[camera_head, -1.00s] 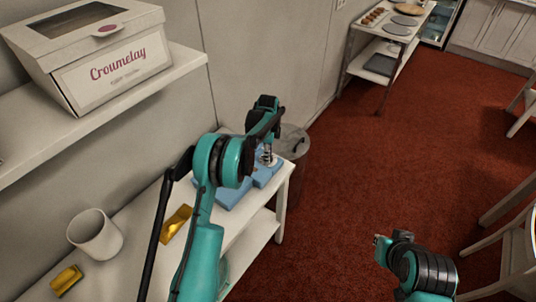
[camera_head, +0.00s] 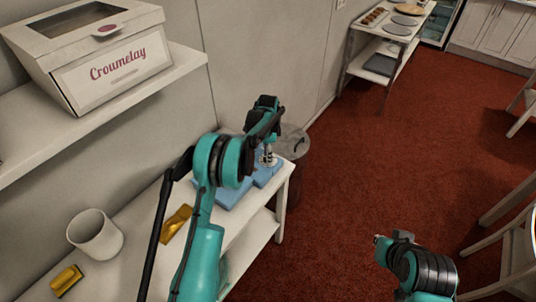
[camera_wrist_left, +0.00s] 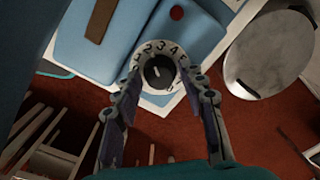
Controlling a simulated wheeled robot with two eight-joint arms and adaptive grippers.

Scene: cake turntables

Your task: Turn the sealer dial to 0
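The blue sealer (camera_head: 236,196) sits on the white side table, partly hidden behind my left arm. In the left wrist view the sealer's blue body (camera_wrist_left: 100,45) fills the upper left. Its dial (camera_wrist_left: 158,72) has a pale ring with black numbers, 2, 3 and 4 readable, around a dark knob with a light mark pointing to the upper left. The ring's lower part is hard to read. My left gripper (camera_wrist_left: 160,84) is open, its fingers apart on either side of the dial; contact cannot be told. My right gripper (camera_head: 378,241) hangs over the floor, its fingers unclear.
A round metal-topped bin (camera_head: 293,141) stands just beyond the table end. A white mug (camera_head: 95,236) and two gold items (camera_head: 176,223) (camera_head: 66,281) are on the table (camera_head: 130,270). A shelf with a Croumelay box (camera_head: 110,68) overhangs at left.

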